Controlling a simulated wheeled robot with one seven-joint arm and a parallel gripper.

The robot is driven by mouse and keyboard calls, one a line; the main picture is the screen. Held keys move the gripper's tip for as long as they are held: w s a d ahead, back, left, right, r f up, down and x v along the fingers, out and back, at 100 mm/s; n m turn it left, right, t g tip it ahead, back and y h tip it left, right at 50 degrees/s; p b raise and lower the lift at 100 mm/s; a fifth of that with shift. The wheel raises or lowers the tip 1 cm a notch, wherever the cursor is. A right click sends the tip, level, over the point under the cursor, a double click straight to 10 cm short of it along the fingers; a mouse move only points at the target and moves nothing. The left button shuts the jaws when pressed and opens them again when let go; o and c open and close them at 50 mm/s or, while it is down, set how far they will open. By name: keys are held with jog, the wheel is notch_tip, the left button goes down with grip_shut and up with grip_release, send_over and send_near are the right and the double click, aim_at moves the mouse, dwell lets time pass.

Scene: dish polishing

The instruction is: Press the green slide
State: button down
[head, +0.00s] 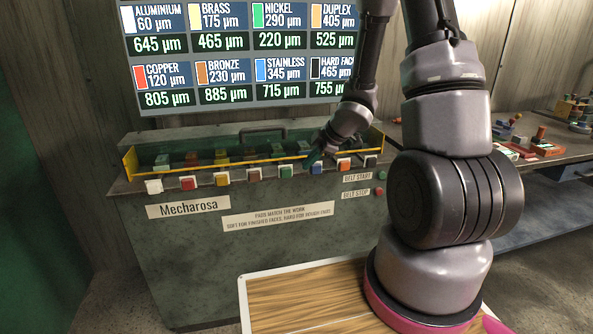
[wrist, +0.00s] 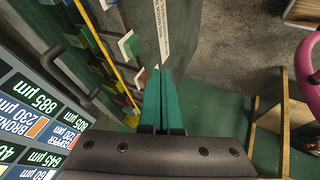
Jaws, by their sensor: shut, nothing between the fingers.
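A green slide (head: 287,171) is in the row of coloured slides along the front edge of the Mecharosa machine. In the wrist view a green slide with a pale edge (wrist: 128,47) shows just left of the fingertips. My gripper (head: 314,158) is at the row, close to the blue slide (head: 316,169) and right of the green one. In the wrist view my gripper (wrist: 157,71) has its teal fingers together with nothing between them. I cannot tell whether the fingertips touch a slide.
White (head: 153,186), red (head: 189,183), yellow (head: 221,178) and orange (head: 344,164) slides share the row. A yellow rail (head: 225,160) runs behind it. Belt start (head: 381,175) and belt stop (head: 380,191) buttons are on the right. A display (head: 240,50) stands behind.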

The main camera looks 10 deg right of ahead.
aim_at(289, 167)
jog(key=w+a+f, duration=0.1)
jog(key=w+f, duration=0.1)
jog(key=w+a+f, duration=0.1)
jog(key=w+f, duration=0.2)
jog(key=w+a+f, duration=0.1)
jog(key=w+f, duration=0.1)
jog(key=shift+w+a+f, duration=0.3)
jog(key=shift+w+f, duration=0.05)
jog(key=shift+w, duration=0.45)
jog(key=shift+w, duration=0.1)
jog(key=shift+w+r, duration=0.1)
jog(key=shift+w, duration=1.4)
